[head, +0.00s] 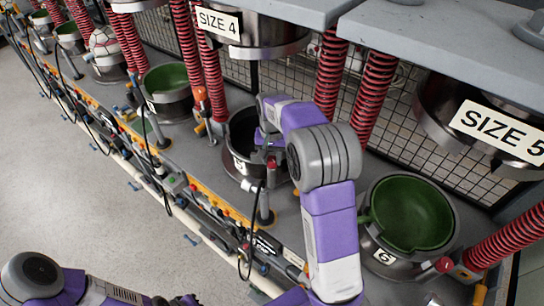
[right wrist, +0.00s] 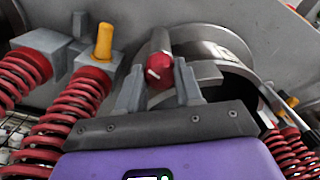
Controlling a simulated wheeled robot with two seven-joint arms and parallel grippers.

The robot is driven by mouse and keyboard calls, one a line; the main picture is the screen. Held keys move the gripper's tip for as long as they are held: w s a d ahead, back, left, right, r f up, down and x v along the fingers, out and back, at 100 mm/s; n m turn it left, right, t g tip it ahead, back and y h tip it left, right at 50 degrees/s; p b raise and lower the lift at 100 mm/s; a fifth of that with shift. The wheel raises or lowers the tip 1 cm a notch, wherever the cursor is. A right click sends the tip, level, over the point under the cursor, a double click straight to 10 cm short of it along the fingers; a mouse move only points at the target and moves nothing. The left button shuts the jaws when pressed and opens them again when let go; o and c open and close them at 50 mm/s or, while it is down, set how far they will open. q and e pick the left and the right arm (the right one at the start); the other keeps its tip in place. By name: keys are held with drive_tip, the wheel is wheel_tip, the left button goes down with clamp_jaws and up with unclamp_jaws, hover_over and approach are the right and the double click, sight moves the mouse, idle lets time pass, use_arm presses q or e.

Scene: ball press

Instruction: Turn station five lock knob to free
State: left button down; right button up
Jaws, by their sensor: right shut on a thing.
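The station five lock knob (right wrist: 159,62) is red with a pale mark on its end face, beside the curved steel rim in the right wrist view. My right gripper (right wrist: 158,80) has its two grey fingers on either side of this knob, shut on it. In the head view my right arm reaches over the station with the "5" label (head: 241,165), and the fingers and their hold are hidden. My left arm is at the bottom left of the head view; its gripper (head: 180,300) is cut off by the lower edge, so its jaws cannot be made out.
A green-lined pot (head: 410,212) marked 6 stands right of my right arm, under the SIZE 5 sign (head: 497,130). An orange handle (right wrist: 104,42) and red springs (right wrist: 82,105) are close to my right gripper.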

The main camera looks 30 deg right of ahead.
sight(272, 159)
drive_tip(key=n, duration=0.4)
drive_tip(key=shift+p, duration=0.35)
drive_tip(key=o, duration=1)
drive_tip(key=shift+o, duration=0.2)
drive_tip(key=shift+r, duration=0.1)
wheel_tip(272, 159, up, 7)
drive_tip(key=shift+r, duration=0.2)
